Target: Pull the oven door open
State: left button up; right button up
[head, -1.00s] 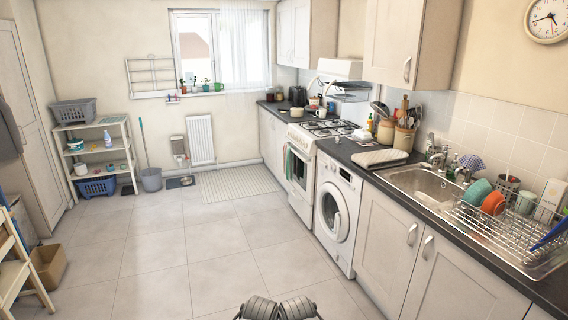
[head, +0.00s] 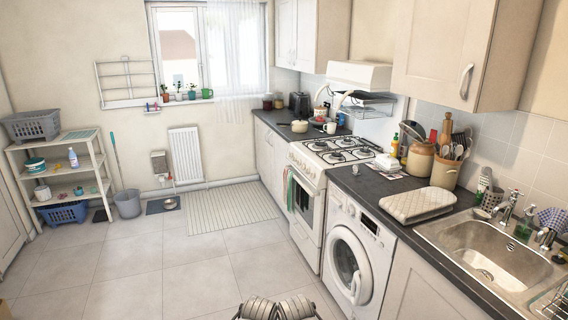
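The white oven (head: 314,178) stands under a gas hob along the right-hand counter, left of the washer. Its door (head: 304,207) has a dark window and looks shut. A green towel (head: 290,190) hangs at the front of the door and covers part of it. The handle is too small to make out clearly.
The washer (head: 354,250) with its round door stands right of the oven. The tiled floor (head: 190,268) before the oven is clear. A striped mat (head: 228,204) lies beyond. A shelf rack (head: 66,172) and bucket (head: 128,204) stand at the left.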

aim_at(310, 201)
jog(key=i, duration=3.25)
jog(key=z, duration=0.55)
